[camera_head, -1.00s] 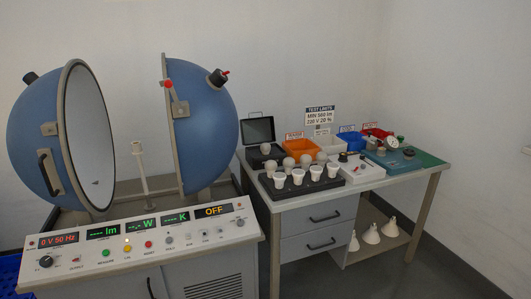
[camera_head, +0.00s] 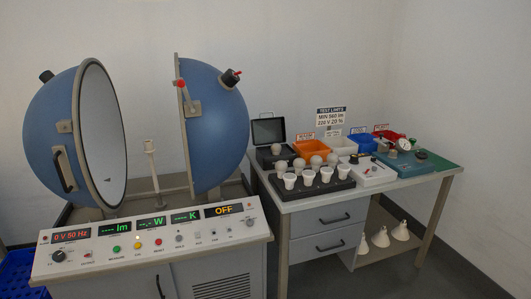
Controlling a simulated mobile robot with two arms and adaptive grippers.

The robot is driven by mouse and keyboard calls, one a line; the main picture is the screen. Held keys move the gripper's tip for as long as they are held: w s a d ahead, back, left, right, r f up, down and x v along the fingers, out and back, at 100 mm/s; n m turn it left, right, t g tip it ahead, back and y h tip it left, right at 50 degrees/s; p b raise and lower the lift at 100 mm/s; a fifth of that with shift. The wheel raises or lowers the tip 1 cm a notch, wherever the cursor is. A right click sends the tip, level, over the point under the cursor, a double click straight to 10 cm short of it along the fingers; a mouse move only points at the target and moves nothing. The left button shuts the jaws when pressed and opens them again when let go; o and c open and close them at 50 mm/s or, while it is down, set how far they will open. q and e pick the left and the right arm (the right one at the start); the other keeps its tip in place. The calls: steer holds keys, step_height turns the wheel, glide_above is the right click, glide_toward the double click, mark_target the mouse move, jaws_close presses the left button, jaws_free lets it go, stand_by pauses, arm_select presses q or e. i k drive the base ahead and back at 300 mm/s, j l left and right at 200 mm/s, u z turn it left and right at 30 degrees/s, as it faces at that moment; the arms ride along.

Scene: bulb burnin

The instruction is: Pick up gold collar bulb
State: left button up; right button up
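Several bulbs stand in a black rack (camera_head: 284,192) on the table at the right. The front row shows white, cup-shaped pieces (camera_head: 308,178), and behind them are grey-white round bulbs (camera_head: 316,161). One more round bulb (camera_head: 276,149) sits at the open black case (camera_head: 269,131). I cannot make out a gold collar on any bulb at this size. Neither of my grippers is in view.
An open blue sphere tester stands at the left, with its left half (camera_head: 38,125), right half (camera_head: 218,130) and control panel (camera_head: 150,240). White cones (camera_head: 381,238) stand on the lower shelf.

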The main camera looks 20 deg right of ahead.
mark_target(275, 148)
steer(key=i+l+u, duration=0.1)
steer(key=l+u, duration=0.75)
